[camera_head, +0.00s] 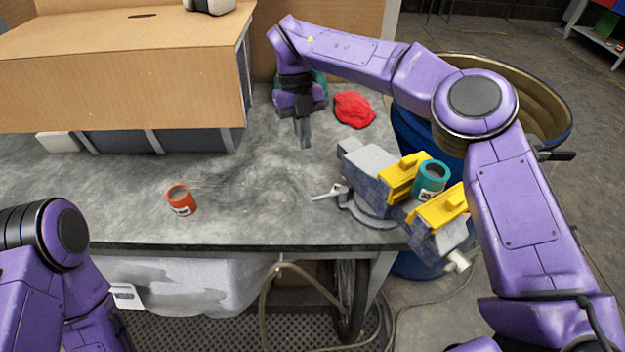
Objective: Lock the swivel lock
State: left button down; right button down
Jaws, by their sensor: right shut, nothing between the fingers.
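A grey bench vise (366,165) with yellow jaw pads stands at the right front corner of the workbench. A light, small lever (330,192) sticks out to the left from its round base, and looks like the swivel lock. A teal can (430,178) sits between the yellow jaws. My right gripper (303,133) is shut and empty, pointing down over the bench, behind and to the left of the vise, apart from the lever. My left arm shows at the lower left, but its gripper is out of view.
An orange can (180,200) stands on the bench at the left. A red cloth (353,109) lies near my right gripper. A large cardboard box (120,85) fills the back left. A blue barrel (405,145) stands beyond the right edge. The bench middle is clear.

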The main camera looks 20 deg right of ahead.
jog(key=p+x, duration=0.1)
jog(key=x, duration=0.6)
jog(key=shift+s+f, duration=0.1)
jog(key=shift+s, duration=0.15)
jog(key=s, duration=0.1)
jog(key=s+f+p, duration=0.1)
jog(key=s, duration=0.1)
jog(key=shift+d, duration=0.15)
jog(key=shift+s+p, duration=0.3)
jog(key=shift+s, duration=0.15)
jog(key=shift+f, duration=0.1)
jog(key=shift+w, duration=0.1)
jog(key=shift+s+n, duration=0.25)
jog(key=shift+n, duration=0.05)
jog(key=shift+s+n+h+p, duration=0.3)
jog(key=shift+s+n+p, duration=0.05)
jog(key=shift+n+p, duration=0.4)
